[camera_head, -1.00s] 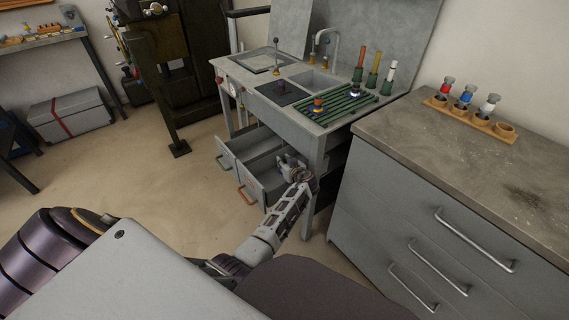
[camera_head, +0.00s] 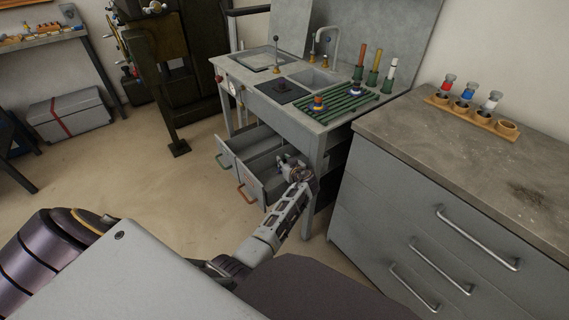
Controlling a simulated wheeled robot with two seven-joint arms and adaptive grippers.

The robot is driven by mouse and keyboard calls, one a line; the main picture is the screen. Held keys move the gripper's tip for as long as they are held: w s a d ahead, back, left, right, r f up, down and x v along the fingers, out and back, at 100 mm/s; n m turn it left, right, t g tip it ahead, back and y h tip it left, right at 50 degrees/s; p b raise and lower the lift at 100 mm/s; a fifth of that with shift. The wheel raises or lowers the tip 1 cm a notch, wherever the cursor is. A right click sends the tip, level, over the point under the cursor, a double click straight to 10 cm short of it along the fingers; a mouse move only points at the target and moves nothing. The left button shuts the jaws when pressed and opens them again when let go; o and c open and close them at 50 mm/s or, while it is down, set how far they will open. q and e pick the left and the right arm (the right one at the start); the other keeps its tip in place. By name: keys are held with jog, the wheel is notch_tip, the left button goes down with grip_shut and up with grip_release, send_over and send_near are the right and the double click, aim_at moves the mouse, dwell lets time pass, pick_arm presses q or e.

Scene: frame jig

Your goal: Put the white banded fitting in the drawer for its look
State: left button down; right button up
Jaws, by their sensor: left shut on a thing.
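My left gripper (camera_head: 291,165) is low over the open drawer with the red-orange handle (camera_head: 245,193), at its right end. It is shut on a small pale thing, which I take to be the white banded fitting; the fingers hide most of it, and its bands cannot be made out. The drawer with the green handle (camera_head: 226,162) is open too, just left of it. I cannot tell whether the held thing touches the drawer. My right gripper is not in view.
The grey bench (camera_head: 322,140) above the drawers carries a green slatted rack (camera_head: 340,108) with small coloured fittings and upright posts behind. A grey cabinet (camera_head: 380,215) stands close on the right, with a wooden holder (camera_head: 470,117) on top.

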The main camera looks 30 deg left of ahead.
pick_arm(q)
jog(key=c, duration=1.2)
grip_release()
jog(key=shift+f, duration=0.15)
jog(key=shift+c, duration=0.2)
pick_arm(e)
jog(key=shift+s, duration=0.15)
